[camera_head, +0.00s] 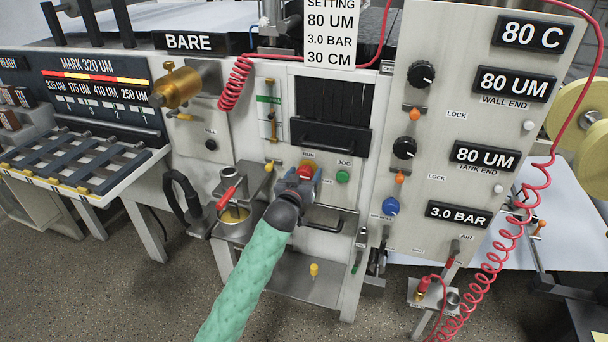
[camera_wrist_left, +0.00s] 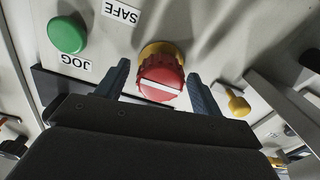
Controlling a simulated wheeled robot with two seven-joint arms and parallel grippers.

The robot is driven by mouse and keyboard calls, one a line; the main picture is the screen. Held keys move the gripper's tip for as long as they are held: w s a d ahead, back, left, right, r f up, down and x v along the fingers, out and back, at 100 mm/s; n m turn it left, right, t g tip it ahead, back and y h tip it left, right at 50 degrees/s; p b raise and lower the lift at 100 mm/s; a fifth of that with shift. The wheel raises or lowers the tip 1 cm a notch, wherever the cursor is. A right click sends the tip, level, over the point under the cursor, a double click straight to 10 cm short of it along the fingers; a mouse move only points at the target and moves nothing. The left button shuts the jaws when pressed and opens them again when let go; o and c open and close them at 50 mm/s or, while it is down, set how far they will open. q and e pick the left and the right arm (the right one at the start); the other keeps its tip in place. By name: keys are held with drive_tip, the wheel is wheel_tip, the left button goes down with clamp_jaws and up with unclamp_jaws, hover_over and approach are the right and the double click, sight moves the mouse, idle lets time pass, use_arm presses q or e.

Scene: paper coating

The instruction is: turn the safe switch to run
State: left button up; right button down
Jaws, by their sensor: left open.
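The safe switch is a round red knob (camera_head: 306,171) with a white bar across its face, on the machine's front panel below the RUN label (camera_head: 308,155). In the left wrist view the red knob (camera_wrist_left: 161,84) sits on a yellow collar. Its white bar lies nearly crosswise, slightly tilted. The SAFE label (camera_wrist_left: 120,12) appears upside down above it. My left gripper (camera_head: 300,182) is at the switch, open, with one finger on each side of the knob. In the wrist view the left gripper (camera_wrist_left: 159,72) shows gaps beside the knob. My right gripper is not visible.
A green JOG button (camera_head: 342,177) is close to the right of the switch, and a small yellow knob (camera_head: 269,166) to its left. A red-handled valve over a cup (camera_head: 234,214) stands left of my arm.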

use_arm(q)
drive_tip(key=shift+c, duration=0.5)
drive_tip(key=c, duration=0.9)
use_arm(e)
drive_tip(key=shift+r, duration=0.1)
use_arm(q)
drive_tip(key=shift+m+p, duration=0.6)
drive_tip(key=shift+m, duration=0.6)
drive_tip(key=m+p, duration=0.2)
drive_tip(key=m, duration=0.5)
drive_tip(key=shift+d+p, duration=0.1)
drive_tip(key=shift+p, duration=0.25)
drive_tip(key=m+p, duration=0.2)
drive_tip(key=m, duration=0.5)
drive_tip(key=shift+f+m+p, duration=0.15)
drive_tip(key=shift+m+p, duration=0.15)
drive_tip(key=shift+m, duration=0.6)
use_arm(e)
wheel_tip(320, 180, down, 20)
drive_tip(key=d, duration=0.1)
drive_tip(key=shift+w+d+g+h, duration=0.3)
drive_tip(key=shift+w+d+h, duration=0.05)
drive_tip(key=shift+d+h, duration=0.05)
